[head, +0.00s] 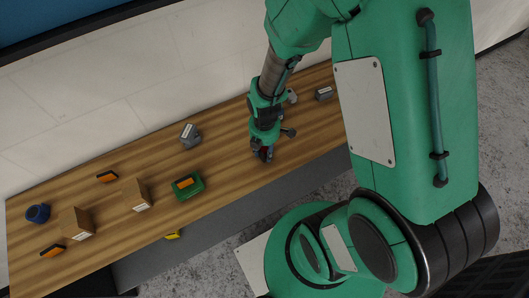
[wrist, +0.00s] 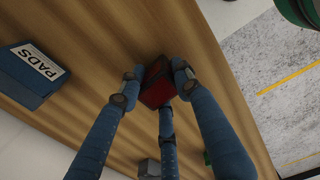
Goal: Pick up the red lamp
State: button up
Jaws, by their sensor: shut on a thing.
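The red lamp (wrist: 157,92) shows in the wrist view as a small dark red block with a darker end, between the blue fingers of my gripper (wrist: 156,82). The fingers are shut on it from both sides, with a third finger below it in the picture. The wooden bench top is right behind it; I cannot tell whether the lamp still touches the wood. In the head view my gripper (head: 263,155) is low over the front part of the bench, and the lamp is hidden there by the fingers.
The wooden bench (head: 225,158) holds a grey box (head: 190,137), a green case (head: 187,187), cardboard boxes (head: 137,196), orange-topped items (head: 107,176), a blue roll (head: 38,213) and a small grey box (head: 324,93). A box marked PADS (wrist: 30,78) stands left in the wrist view.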

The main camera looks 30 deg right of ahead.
aim_at(265, 151)
jog(key=shift+r, duration=0.15)
jog(key=shift+r, duration=0.5)
jog(key=shift+s+r+p, duration=0.2)
jog(key=shift+s+r, duration=0.05)
jog(key=shift+r, duration=0.4)
jog(key=shift+s+r+p, duration=0.15)
jog(key=shift+s+r, duration=0.05)
jog(key=shift+r, duration=0.4)
jog(key=s+a+r, duration=0.1)
jog(key=s, duration=1.4)
jog(key=shift+a+p, duration=0.25)
jog(key=shift+p, duration=0.2)
